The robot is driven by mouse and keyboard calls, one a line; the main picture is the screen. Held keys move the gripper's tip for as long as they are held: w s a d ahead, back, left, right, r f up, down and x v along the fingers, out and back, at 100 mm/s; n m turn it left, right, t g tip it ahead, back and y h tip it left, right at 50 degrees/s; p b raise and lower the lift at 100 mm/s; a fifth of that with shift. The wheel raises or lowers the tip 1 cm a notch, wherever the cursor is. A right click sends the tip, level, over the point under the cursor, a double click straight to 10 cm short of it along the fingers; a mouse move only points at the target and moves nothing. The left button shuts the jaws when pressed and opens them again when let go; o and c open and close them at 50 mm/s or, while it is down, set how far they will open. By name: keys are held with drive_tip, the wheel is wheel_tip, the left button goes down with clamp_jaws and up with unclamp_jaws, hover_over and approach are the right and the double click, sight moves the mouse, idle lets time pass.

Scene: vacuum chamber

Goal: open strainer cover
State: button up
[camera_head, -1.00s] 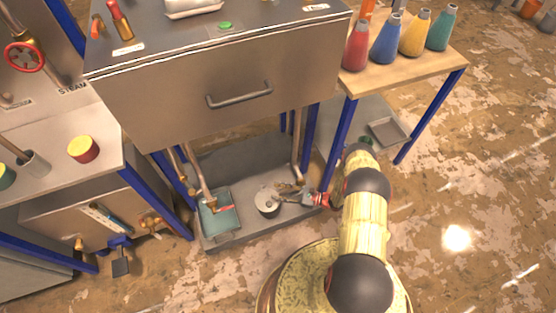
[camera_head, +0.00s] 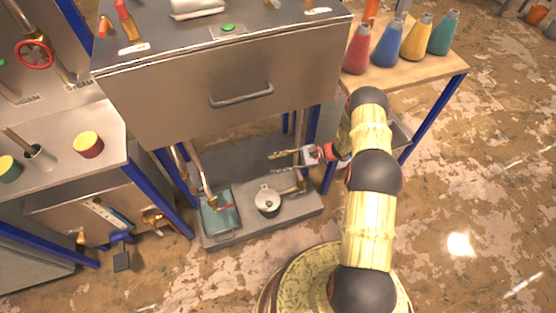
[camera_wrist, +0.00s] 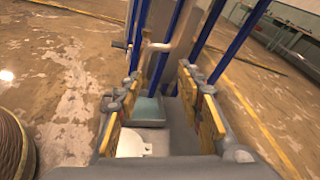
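The strainer (camera_head: 267,202) is a small round pale metal body on the low grey platform under the steel cabinet. Its top looks like a flat round cover with a small dark spot near the middle; I cannot tell whether it is loose. My gripper (camera_head: 272,163) is open and empty, above and behind the strainer in the head view, its fingers pointing left. The gripper is apart from the cover.
A teal basin (camera_head: 220,214) with a pipe above it stands left of the strainer. The platform (camera_head: 240,236) lies between blue legs, below the cabinet drawer (camera_head: 225,100). A wooden table (camera_head: 420,75) with coloured flasks stands right. Floor in front is open.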

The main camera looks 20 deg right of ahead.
drive_tip(key=shift+a+r+n+g, duration=0.1)
drive_tip(key=shift+r+n+g, duration=0.3)
drive_tip(key=shift+r, duration=1.15)
drive_tip(key=shift+c, duration=0.4)
